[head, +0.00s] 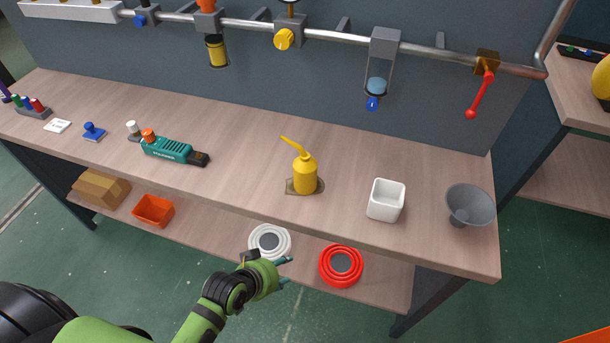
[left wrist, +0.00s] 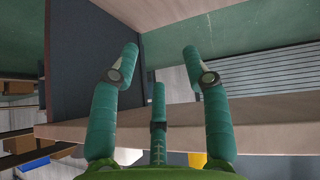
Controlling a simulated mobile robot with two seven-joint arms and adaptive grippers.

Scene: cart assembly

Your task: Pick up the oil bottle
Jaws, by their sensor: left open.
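The oil bottle (head: 305,175) is yellow with a long thin spout angled up to the left. My left gripper (head: 287,271) is in front of and below the bench edge in the head view, apart from the bottle. In the left wrist view my left gripper (left wrist: 160,62) has its teal fingers spread with nothing between them. A small yellow patch at the bottom of that view cannot be identified. My right gripper does not show.
A white square cup (head: 386,200) and a grey funnel (head: 470,204) stand right of the bottle. A teal tool (head: 167,149) lies to its left. The bench's front edge lies between my gripper and the bottle. White rings (head: 269,241) and red rings (head: 341,265) lie on the lower shelf.

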